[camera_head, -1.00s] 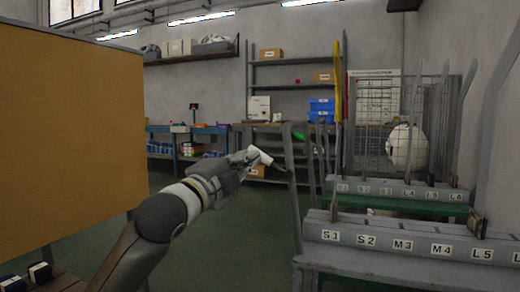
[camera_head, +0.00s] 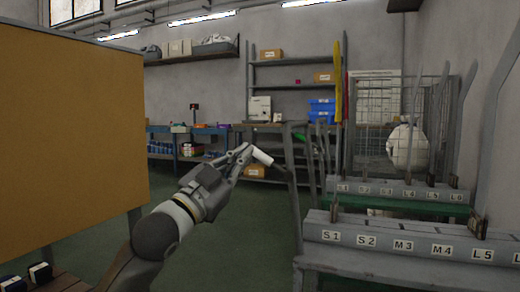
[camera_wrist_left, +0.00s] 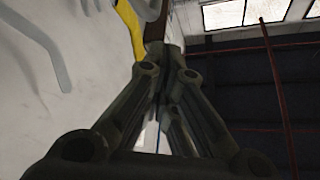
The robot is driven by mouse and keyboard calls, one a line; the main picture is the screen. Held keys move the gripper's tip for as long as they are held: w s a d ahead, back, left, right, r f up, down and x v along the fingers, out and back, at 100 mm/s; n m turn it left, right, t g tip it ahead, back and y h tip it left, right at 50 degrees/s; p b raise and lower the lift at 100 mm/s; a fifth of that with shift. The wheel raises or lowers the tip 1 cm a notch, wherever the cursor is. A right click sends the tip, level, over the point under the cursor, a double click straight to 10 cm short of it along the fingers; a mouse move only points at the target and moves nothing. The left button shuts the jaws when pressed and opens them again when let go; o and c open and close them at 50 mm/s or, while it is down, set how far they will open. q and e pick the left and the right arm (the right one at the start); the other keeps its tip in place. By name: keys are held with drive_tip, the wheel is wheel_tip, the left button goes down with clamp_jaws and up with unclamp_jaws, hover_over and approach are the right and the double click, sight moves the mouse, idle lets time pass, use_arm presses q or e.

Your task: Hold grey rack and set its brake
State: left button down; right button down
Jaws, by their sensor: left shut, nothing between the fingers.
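The grey rack (camera_head: 340,250) stands at the lower right in the head view, with size labels such as S1, S2 and M3 along its front ledge. A grey upright post (camera_head: 292,175) rises at its left end. A short white grip (camera_head: 262,157) on a thin grey bar sticks out to the left near this post. My left gripper (camera_head: 246,153) is shut and empty, its fingertips close to the white grip. I cannot tell whether they touch. In the left wrist view the fingers (camera_wrist_left: 165,65) converge, with nothing seen between them. My right gripper is out of view.
A second labelled ledge (camera_head: 400,190) on a green base and a wire cage (camera_head: 375,130) stand behind the rack. A large tan panel (camera_head: 70,140) blocks the left side. Green floor (camera_head: 240,240) is open between panel and rack. Shelves line the back wall.

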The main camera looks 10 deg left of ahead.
use_arm(q)
drive_tip(key=shift+r, duration=0.1)
wheel_tip(320, 180, up, 4)
hover_over(258, 153)
drive_tip(key=s+d, duration=0.3)
drive_tip(key=s, duration=0.1)
drive_tip(key=shift+w+a+f, duration=0.25)
drive_tip(key=shift+a+f, duration=0.05)
drive_tip(key=shift+f, duration=0.25)
drive_tip(key=shift+w+a+f, duration=0.25)
drive_tip(key=shift+a+f, duration=0.05)
drive_tip(key=shift+f, duration=0.2)
drive_tip(key=shift+w+a+f, duration=0.25)
drive_tip(key=shift+a+f, duration=0.05)
drive_tip(key=shift+f, duration=0.25)
